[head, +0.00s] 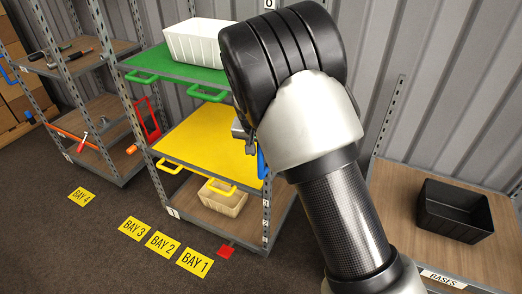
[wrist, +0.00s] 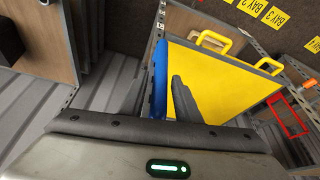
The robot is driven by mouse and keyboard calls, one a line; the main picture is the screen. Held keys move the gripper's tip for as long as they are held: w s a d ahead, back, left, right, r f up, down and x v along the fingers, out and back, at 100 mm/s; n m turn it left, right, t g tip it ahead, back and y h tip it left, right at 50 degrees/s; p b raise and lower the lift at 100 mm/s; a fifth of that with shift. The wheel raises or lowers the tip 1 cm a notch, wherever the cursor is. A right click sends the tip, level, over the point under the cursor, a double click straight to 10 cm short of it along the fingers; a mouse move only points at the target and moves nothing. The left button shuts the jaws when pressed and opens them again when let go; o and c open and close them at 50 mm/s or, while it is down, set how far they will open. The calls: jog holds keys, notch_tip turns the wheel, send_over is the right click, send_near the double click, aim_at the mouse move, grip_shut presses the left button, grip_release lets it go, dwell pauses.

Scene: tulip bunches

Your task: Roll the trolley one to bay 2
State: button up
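A metal rack holds a green shelf (head: 150,64) and a yellow shelf (head: 190,140), both with loop handles; the yellow shelf also fills the middle of the wrist view (wrist: 220,85). The yellow floor label BAY 2 (head: 162,245) lies in front, between BAY 3 (head: 134,229) and BAY 1 (head: 195,263). My gripper (wrist: 158,85) is open at the yellow shelf's right side. A blue upright piece (wrist: 159,60) shows between its fingers; contact is unclear. My arm hides part of the rack.
A white bin (head: 198,43) stands on the green shelf, a tan bin (head: 222,198) on the wooden shelf below. A black bin (head: 455,210) sits on the right. Dark floor before the labels is clear.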

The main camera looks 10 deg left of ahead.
jog(key=shift+o, duration=0.2)
jog(key=shift+r, duration=0.1)
jog(key=d+v, duration=0.1)
jog(key=v, duration=1.6)
jog(key=shift+a+p, duration=0.4)
jog(key=shift+a, duration=0.05)
jog(key=shift+r, duration=0.15)
jog(key=s+d+r+y+p, duration=0.1)
jog(key=s+d+r+p, duration=0.1)
jog(key=s+d+r, duration=0.4)
jog(key=s+d+r+p, duration=0.25)
jog(key=d+r, duration=0.25)
jog(key=d, duration=0.3)
jog(key=s+d+r+p, duration=0.1)
jog(key=s+d, duration=0.4)
jog(key=s, duration=0.3)
jog(key=s+d+r+n+t+p, duration=0.1)
jog(key=s+d+r, duration=0.1)
jog(key=s+d, duration=0.3)
jog(key=s, duration=0.4)
jog(key=shift+r+p, duration=0.2)
jog(key=shift+p, duration=0.1)
